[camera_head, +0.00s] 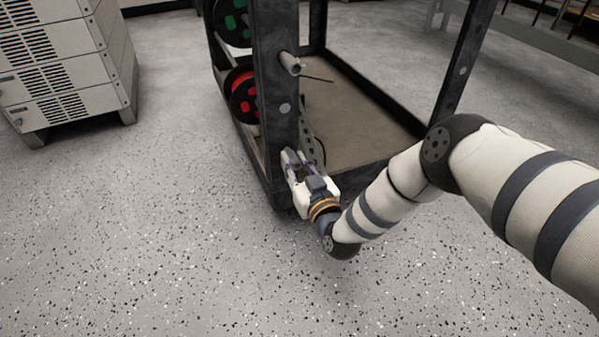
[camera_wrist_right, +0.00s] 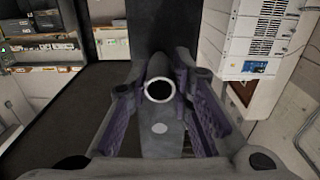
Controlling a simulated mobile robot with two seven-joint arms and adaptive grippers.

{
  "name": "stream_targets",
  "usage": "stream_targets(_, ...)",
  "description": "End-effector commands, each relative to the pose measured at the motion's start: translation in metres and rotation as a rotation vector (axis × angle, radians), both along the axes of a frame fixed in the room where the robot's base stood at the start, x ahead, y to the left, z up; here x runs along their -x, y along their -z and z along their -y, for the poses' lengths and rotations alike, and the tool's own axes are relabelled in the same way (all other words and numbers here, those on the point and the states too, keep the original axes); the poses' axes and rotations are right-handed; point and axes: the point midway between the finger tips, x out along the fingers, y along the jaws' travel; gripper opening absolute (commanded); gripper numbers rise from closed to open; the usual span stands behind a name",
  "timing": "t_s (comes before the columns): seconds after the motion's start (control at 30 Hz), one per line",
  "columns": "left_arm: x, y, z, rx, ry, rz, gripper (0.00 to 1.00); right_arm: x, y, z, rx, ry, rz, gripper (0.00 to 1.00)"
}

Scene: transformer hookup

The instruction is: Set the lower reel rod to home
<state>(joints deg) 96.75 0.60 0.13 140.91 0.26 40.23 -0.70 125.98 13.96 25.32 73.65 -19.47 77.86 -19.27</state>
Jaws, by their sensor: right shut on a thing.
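My right gripper (camera_head: 296,168) is low at the front post of the dark reel cart, its fingers pointing at the post. In the right wrist view the pale round end of the lower reel rod (camera_wrist_right: 159,90) shows between the fingertips (camera_wrist_right: 160,78), and the gripper is shut on it. In the head view the gripper hides this rod. The upper reel rod (camera_head: 290,63) sticks out of the same post, higher up. A red reel (camera_head: 243,95) and a green reel (camera_head: 231,24) sit inside the cart, partly behind the post. My left gripper is not in view.
The cart's dark post (camera_head: 276,85) and its base tray (camera_head: 365,125) are close to my right arm. A flat grey disc (camera_head: 284,108) is on the post between the rods. A white cabinet (camera_head: 65,60) stands at left. The speckled floor in front is clear.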

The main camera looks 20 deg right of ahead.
Motion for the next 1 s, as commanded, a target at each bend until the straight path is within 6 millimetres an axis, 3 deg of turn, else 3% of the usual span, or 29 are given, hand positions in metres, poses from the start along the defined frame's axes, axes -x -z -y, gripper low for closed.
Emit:
stream_targets(0.3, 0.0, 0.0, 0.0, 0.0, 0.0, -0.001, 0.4, -0.003, -0.001, 0.0, 0.0, 0.001, -0.002, 0.0)
stream_targets(0.33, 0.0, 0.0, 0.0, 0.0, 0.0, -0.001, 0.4, -0.003, -0.001, 0.0, 0.0, 0.001, -0.002, 0.25)
stream_targets(0.4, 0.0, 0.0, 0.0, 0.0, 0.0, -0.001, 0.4, -0.003, -0.001, 0.0, 0.0, 0.001, -0.002, 0.41)
stream_targets(0.77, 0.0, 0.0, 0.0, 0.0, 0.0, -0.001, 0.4, 0.005, 0.001, 0.0, 0.0, 0.0, -0.004, 0.41)
stream_targets(1.0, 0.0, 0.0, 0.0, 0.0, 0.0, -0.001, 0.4, 0.065, 0.001, 0.002, -0.001, -0.001, -0.007, 0.41)
